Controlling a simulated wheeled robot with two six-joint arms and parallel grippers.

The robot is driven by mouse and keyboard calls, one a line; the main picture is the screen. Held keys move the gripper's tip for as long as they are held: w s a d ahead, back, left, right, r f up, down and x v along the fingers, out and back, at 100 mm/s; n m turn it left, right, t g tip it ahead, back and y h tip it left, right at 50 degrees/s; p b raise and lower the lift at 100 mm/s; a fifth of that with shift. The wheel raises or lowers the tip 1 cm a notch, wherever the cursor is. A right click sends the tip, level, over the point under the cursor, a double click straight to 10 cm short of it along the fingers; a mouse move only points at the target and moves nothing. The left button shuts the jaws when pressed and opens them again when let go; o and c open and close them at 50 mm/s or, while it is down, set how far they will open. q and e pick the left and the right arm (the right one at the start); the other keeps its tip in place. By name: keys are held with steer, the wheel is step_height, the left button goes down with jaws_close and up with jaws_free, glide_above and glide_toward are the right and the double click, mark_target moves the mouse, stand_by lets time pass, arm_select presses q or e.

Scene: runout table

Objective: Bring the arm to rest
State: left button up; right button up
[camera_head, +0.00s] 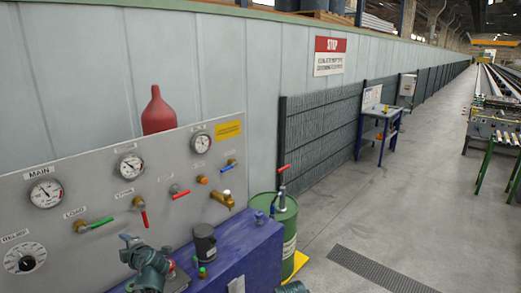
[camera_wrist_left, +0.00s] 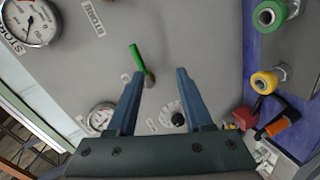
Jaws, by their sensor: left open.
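My left arm comes up at the bottom left of the head view, and its gripper (camera_head: 130,241) is in front of the grey gauge panel (camera_head: 75,185). In the left wrist view the two blue fingers of my left gripper (camera_wrist_left: 159,73) are spread apart with nothing held between them. A green valve handle (camera_wrist_left: 138,57) shows beyond the fingertips, close to the left finger in the picture. The gap in depth between them cannot be told. My right gripper does not show.
The panel carries dials and coloured valve handles, including a red one (camera_head: 143,218). A blue unit (camera_head: 235,250) with a black cylinder (camera_head: 204,242) stands beside my arm. A green drum (camera_head: 277,228) stands to its right. The floor (camera_head: 370,215) further right is mostly clear.

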arm_select(q)
steer(key=s+d+f+m+g+h+b, duration=0.1)
steer(key=s+d+f+m+h, duration=0.1)
steer(key=d+f+m, duration=0.45)
steer(key=s+d+f+m+g+h+b, duration=0.1)
steer(key=s+d+f+m+g+h, duration=0.15)
steer(key=d, duration=0.65)
steer(key=s+d+f+m+g+h+b, duration=0.1)
steer(key=s+d+f+m, duration=0.1)
steer(key=d+f+m, duration=0.5)
steer(key=s+d+f+m+g+h+b, duration=0.1)
steer(key=s+d+f+m+g+h, duration=0.1)
steer(key=s+d+m, duration=0.4)
steer(key=s+d+f+m+g+h+b, duration=0.1)
steer(key=s+d+f+m+g+h, duration=0.1)
steer(key=s+d+m, duration=0.5)
steer(key=d, duration=0.5)
steer(key=shift+s+d+f+m+h, duration=0.25)
steer(key=shift+s+d+m+h, duration=0.05)
steer(key=shift+s+d+h, duration=0.1)
